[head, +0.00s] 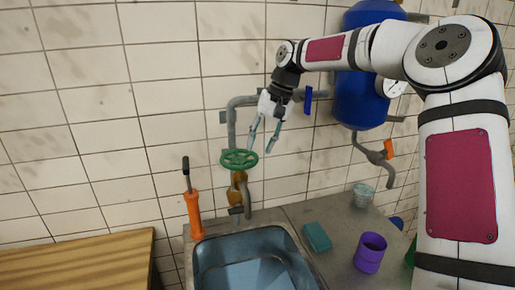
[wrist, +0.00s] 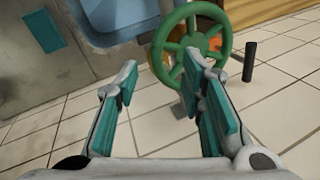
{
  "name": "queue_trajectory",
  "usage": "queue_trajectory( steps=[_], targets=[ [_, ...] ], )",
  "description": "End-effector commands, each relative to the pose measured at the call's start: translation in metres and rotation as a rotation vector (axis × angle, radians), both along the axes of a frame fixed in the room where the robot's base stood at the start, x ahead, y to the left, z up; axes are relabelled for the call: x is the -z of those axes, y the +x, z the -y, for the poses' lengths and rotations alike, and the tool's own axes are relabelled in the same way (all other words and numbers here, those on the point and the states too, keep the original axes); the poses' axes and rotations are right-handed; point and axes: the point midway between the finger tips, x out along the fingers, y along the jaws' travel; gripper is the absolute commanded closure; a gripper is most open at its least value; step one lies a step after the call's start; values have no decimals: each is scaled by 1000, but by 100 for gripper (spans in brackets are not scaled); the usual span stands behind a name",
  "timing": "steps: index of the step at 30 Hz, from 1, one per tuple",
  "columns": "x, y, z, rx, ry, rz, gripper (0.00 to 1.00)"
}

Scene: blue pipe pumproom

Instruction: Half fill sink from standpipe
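A green handwheel (head: 239,159) sits on the grey standpipe (head: 232,120) on the tiled wall. A brass valve body (head: 237,187) and a spout are below it, behind the sink (head: 207,247). The basin has a pale blue floor; I cannot tell whether it holds water, and no stream shows from the spout. My gripper (head: 261,148) is open and empty, just above and right of the wheel, fingers pointing down. In the wrist view the wheel (wrist: 173,45) lies beyond my fingertips, nearer the right finger; I cannot tell whether that finger touches it.
An orange hand pump (head: 194,215) stands left of the sink. On the counter right are a teal block (head: 317,237), a purple cup (head: 370,252) and a clear glass (head: 363,195). A blue tank (head: 360,98) with an orange-handled tap (head: 388,149) hangs above. A wooden tabletop (head: 75,262) is at left.

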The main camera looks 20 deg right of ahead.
Motion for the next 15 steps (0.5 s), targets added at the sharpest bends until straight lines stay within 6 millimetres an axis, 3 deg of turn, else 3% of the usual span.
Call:
queue_trajectory(
  steps=[6, 15],
  targets=[
    [22, 1, -8, -1, 0, -1, 64],
    [27, 2, -9, -1, 0, 1, 64]
  ],
)
